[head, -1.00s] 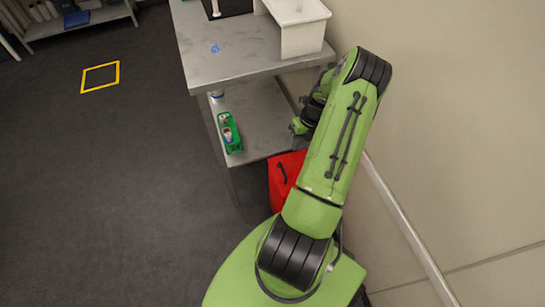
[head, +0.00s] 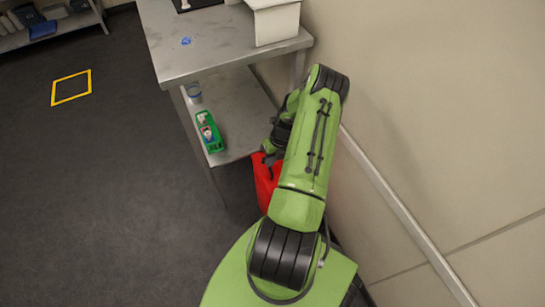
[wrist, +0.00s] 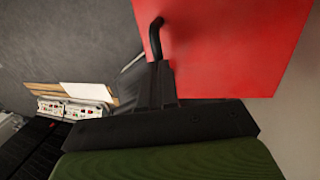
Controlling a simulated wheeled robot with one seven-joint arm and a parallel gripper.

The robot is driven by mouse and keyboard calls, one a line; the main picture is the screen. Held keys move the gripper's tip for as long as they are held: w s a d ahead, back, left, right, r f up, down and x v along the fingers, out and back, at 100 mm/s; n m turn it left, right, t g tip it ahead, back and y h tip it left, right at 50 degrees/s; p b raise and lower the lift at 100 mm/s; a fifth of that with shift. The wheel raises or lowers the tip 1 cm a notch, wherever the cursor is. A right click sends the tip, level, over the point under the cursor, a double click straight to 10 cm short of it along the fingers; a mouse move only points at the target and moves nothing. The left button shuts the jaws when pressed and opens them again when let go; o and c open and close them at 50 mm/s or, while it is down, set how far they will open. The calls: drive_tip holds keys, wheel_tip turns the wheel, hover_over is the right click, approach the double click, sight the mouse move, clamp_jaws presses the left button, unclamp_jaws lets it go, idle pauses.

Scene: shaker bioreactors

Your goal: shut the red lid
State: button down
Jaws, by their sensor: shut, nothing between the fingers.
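The red lid (wrist: 230,45) fills the upper right of the wrist view as a flat red panel. A curved black bar (wrist: 155,37), which looks like its handle, stands at the panel's left edge. In the head view the red lid (head: 264,183) shows low beside the shelf table, partly covered by my arm. My gripper (wrist: 157,72) is shut and empty, its dark fingers in front of the panel close to the bar. I cannot tell whether they touch. In the head view my gripper (head: 270,157) is at the lid's upper end. The container under the lid is hidden.
A metal table (head: 225,45) with a lower shelf (head: 245,110) stands ahead. A green rack (head: 209,130) with bottles is on the shelf. A wall with a pale rail (head: 400,210) runs close on the right.

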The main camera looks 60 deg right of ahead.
drive_tip(key=shift+w+a+f+g+h, duration=0.15)
drive_tip(key=shift+a+f+g+h, duration=0.2)
drive_tip(key=shift+f, duration=0.1)
drive_tip(key=shift+a+f+h, duration=0.15)
drive_tip(key=shift+f+h, duration=0.1)
drive_tip(key=shift+f, duration=0.2)
drive_tip(key=shift+w+r+p, duration=0.1)
drive_tip(key=shift+r+p, duration=0.75)
drive_tip(key=shift+p, duration=0.2)
wheel_tip(320, 180, up, 14)
drive_tip(key=s+d+p, duration=0.1)
drive_tip(key=d+p, duration=0.1)
drive_tip(key=p, duration=0.3)
drive_tip(key=shift+s+d+f+p, duration=0.15)
drive_tip(key=shift+s+f+p, duration=0.1)
drive_tip(key=shift+s+p, duration=0.15)
